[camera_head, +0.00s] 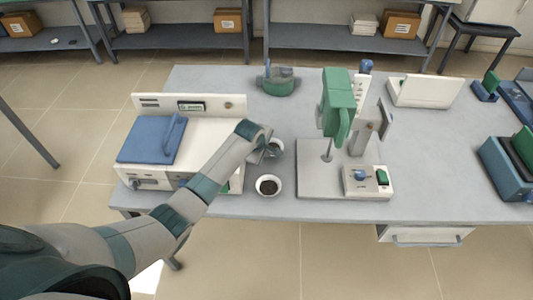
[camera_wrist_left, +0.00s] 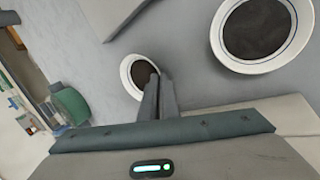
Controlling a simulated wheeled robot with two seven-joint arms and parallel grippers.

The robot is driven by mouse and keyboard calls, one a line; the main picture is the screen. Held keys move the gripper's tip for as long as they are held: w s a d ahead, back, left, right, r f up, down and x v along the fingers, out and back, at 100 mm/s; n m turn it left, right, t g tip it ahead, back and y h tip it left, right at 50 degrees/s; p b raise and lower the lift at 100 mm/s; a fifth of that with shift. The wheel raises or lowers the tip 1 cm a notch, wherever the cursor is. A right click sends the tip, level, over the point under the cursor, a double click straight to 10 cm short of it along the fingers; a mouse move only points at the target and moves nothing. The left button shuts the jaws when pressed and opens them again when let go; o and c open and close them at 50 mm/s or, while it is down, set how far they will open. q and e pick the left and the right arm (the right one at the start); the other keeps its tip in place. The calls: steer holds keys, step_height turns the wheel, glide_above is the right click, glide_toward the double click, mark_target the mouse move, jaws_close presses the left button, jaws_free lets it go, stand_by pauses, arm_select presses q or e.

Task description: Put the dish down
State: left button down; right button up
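A small white dish (camera_head: 277,143) with dark contents is at my left gripper (camera_head: 269,148), over the table beside the white furnace. In the left wrist view, the fingers of the left gripper (camera_wrist_left: 162,84) are close together at the rim of this dish (camera_wrist_left: 128,77) and cover part of it. They look shut on its rim. I cannot tell whether its base touches the table. A second white dish (camera_head: 268,185) with dark contents stands near the table's front edge; it looks larger in the left wrist view (camera_wrist_left: 218,41). My right gripper is not in view.
The white furnace (camera_head: 215,122) with a blue lid (camera_head: 150,140) stands on the left. A green-headed stand (camera_head: 338,100) on a grey base is to the right. A green round item (camera_head: 278,86) is at the back. Grey tabletop (camera_head: 225,83) is clear between them.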

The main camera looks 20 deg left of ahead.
arm_select(q)
steer(key=shift+f, duration=0.55)
steer(key=shift+f, duration=0.15)
steer(key=c, duration=2)
jaws_free()
steer(key=shift+c, duration=0.2)
steer(key=shift+s+r, duration=0.1)
steer(key=shift+r, duration=0.15)
steer(key=shift+s+r, duration=0.3)
steer(key=shift+r, duration=0.2)
steer(key=b+v, duration=0.1)
steer(key=v, duration=0.9)
steer(key=shift+r+b, duration=0.3)
steer(key=shift+s, duration=0.1)
